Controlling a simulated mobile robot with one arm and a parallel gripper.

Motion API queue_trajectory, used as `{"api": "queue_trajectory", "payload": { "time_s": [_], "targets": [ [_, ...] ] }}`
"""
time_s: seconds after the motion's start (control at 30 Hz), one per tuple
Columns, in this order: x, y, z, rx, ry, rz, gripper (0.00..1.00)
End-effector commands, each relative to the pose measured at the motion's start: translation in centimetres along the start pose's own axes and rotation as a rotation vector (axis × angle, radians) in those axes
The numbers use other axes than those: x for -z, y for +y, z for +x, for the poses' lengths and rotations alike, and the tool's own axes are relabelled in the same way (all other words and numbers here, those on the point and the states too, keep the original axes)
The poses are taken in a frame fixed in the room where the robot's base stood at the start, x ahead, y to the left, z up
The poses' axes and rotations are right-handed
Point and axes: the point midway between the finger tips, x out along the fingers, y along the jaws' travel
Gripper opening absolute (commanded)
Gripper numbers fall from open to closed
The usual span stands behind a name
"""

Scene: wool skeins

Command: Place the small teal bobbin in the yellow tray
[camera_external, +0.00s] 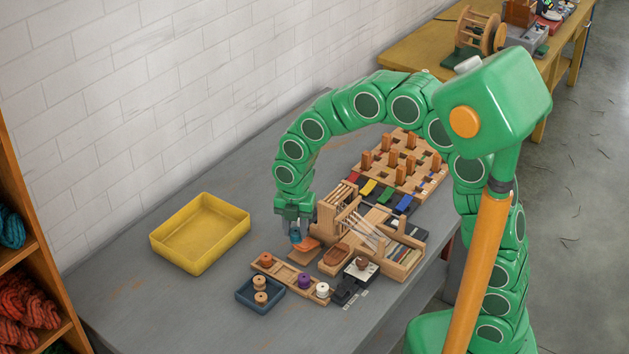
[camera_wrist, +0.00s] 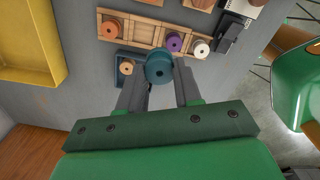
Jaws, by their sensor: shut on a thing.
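The small teal bobbin (camera_wrist: 159,68) is between the fingertips of my gripper (camera_wrist: 160,82) in the wrist view. In the external view my gripper (camera_external: 295,230) points down above the table, and the teal bobbin (camera_external: 296,237) shows at its tips. The gripper is shut on the bobbin. It appears held above the table, near the wooden bobbin rack. The yellow tray (camera_external: 160,243) lies to the left of the gripper and looks empty. Its edge also shows at the upper left of the wrist view (camera_wrist: 56,50).
A wooden rack (camera_external: 290,277) holds orange, purple and white bobbins. A blue box (camera_external: 246,291) with tan bobbins sits in front of it. A small wooden loom (camera_external: 345,215) stands right of the gripper. The grey table (camera_external: 130,300) is clear around the yellow tray.

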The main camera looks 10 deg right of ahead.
Motion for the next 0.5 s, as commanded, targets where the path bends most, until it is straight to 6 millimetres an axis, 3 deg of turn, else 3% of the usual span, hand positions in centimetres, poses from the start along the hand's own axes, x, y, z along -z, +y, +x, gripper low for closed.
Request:
{"api": "queue_trajectory", "payload": {
  "time_s": [0.23,0.5],
  "targets": [
    [-1.1,5.0,-0.1,0.000,-0.001,0.067,0.05],
    [-1.0,10.3,0.1,0.000,-0.002,0.117,0.05]
  ]
}}
